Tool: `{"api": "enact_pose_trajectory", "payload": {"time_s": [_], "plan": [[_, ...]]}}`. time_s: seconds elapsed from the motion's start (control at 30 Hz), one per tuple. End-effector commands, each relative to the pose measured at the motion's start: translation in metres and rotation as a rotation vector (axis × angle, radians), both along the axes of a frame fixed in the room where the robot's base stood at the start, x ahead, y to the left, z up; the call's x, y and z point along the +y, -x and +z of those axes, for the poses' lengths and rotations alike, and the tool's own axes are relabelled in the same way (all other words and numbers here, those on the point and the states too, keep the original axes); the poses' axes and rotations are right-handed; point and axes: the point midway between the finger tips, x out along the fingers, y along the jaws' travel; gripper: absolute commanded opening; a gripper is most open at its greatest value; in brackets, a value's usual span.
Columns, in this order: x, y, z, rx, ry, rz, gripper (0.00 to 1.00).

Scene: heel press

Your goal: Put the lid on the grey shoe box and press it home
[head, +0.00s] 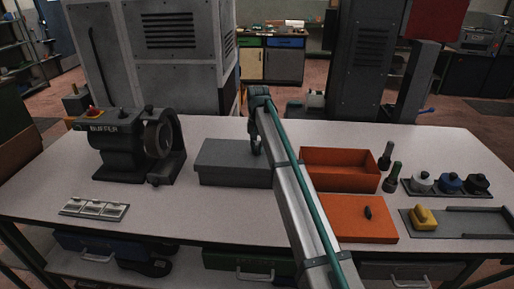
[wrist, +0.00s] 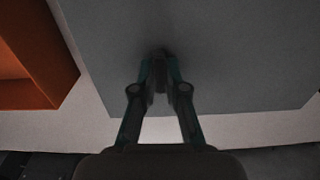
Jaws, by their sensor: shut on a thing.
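The grey shoe box (head: 235,177) stands on the table left of centre, partly behind my arm. Its grey lid (head: 222,152) lies over the top; I cannot tell whether it is seated fully or sits slightly high. My gripper (head: 257,150) is at the right part of the lid, pointing down. In the wrist view the lid (wrist: 235,55) fills most of the picture. My gripper (wrist: 160,62) is shut there on a small dark knob at the lid, mostly hidden between the fingertips. The lid looks level.
An open orange box (head: 340,182) stands close to the right, with an orange lid (head: 350,222) in front. A buffer machine (head: 125,150) stands left. The table front-centre is clear.

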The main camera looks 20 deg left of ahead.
Motion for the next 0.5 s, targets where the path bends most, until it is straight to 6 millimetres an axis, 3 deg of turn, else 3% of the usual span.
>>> {"api": "enact_pose_trajectory", "payload": {"time_s": [0.5], "plan": [[0.0000,0.0000,-0.0074,0.000,0.000,0.000,0.00]]}}
